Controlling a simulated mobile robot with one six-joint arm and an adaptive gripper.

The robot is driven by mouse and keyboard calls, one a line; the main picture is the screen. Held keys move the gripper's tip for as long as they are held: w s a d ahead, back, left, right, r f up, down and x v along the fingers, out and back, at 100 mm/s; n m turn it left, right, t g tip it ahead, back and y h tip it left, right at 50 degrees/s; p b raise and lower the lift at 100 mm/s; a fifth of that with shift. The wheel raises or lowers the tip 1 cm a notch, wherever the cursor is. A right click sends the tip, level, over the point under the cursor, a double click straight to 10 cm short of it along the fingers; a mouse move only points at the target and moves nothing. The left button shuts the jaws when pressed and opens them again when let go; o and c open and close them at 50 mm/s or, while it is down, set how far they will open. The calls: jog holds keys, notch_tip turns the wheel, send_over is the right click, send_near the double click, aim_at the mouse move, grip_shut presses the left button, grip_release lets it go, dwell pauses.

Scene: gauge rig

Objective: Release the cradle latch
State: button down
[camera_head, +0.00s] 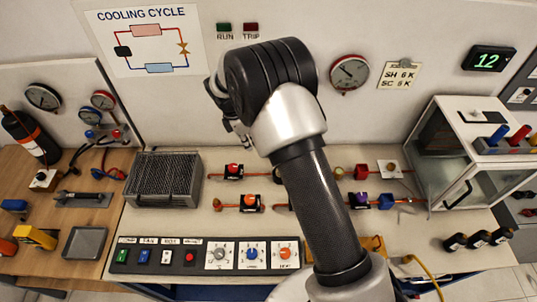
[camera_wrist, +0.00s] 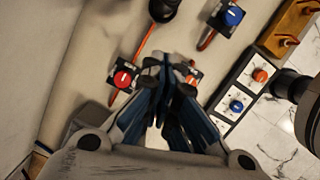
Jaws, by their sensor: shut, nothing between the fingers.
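No part is plainly recognisable as the cradle latch. An orange-yellow cradle-like block (camera_head: 375,244) stands at the bench's front edge, right of the control panel, partly hidden by my arm. It also shows in the wrist view's upper right corner (camera_wrist: 296,27), with a small projecting piece (camera_wrist: 285,41) that may be the latch. My gripper (camera_wrist: 165,63) is shut and empty, over the bench among the valves and apart from the block. In the head view my gripper (camera_head: 240,130) is mostly hidden behind my wrist.
Red-topped valves (camera_wrist: 123,79) and a blue-topped valve (camera_wrist: 232,16) sit on copper piping near my fingers. The control panel (camera_head: 203,256) has coloured buttons and dials. A finned condenser (camera_head: 164,178) stands left and a glass-fronted cabinet (camera_head: 455,160) right. A yellow hose (camera_head: 428,272) hangs at the front.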

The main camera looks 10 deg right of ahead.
jog(key=d+f, duration=0.6)
jog(key=f, duration=0.3)
jog(key=shift+w+d+f, duration=0.15)
jog(key=shift+w+f, duration=0.2)
jog(key=shift+w, duration=0.05)
jog(key=shift+s+d, duration=0.1)
jog(key=shift+s+d+n, duration=0.15)
jog(key=shift+d+n, duration=0.1)
jog(key=shift+n, duration=0.05)
